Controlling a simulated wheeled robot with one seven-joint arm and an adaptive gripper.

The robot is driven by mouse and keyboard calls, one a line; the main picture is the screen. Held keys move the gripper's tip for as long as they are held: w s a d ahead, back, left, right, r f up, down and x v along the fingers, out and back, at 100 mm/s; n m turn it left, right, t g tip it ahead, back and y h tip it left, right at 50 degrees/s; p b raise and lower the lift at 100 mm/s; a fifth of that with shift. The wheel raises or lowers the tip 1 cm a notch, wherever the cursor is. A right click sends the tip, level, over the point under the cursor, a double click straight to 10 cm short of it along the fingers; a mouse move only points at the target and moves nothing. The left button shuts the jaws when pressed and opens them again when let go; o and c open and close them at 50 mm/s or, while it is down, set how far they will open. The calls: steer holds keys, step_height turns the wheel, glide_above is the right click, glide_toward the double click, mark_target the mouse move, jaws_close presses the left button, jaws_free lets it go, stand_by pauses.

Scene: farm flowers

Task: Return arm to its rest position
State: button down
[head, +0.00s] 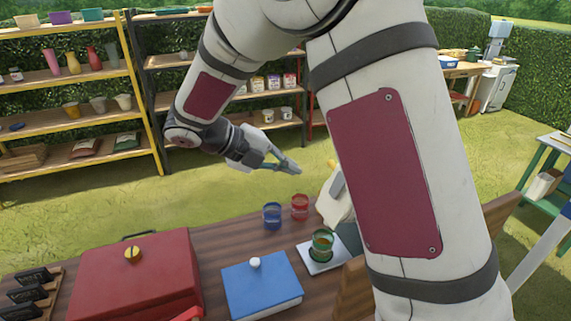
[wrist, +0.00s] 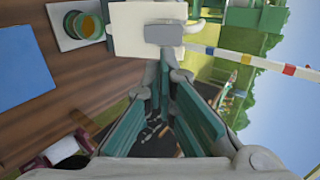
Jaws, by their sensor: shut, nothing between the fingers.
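My arm reaches up across the head view, its large link with a dark red panel filling the right middle. My gripper (head: 289,167) is raised beyond the table's far edge, pointing right, with its teal fingers together and empty. In the wrist view the fingers (wrist: 165,72) converge near the middle, with nothing seen between them. The wooden table (head: 222,240) lies below and nearer than the gripper. The arm link hides part of the table's right side.
On the table are a red case (head: 150,280), a blue lidded box (head: 262,289), a blue cup (head: 272,216), a red cup (head: 300,207) and a green cup (head: 322,243) on a white square. Shelves (head: 75,80) line the back hedge. Grass beyond the table is open.

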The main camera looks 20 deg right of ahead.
steer(key=s+a+r+m+t+y, duration=0.1)
steer(key=s+r+m+t+y, duration=0.2)
steer(key=s+m, duration=0.9)
steer(key=s+a+r+m+t+y, duration=0.2)
steer(key=s+r+m+y, duration=0.5)
steer(key=m, duration=1.6)
steer(key=s, duration=0.4)
steer(key=shift+s+m+t+y, duration=0.35)
steer(key=shift+m+t+y, duration=0.05)
steer(key=shift+r, duration=0.1)
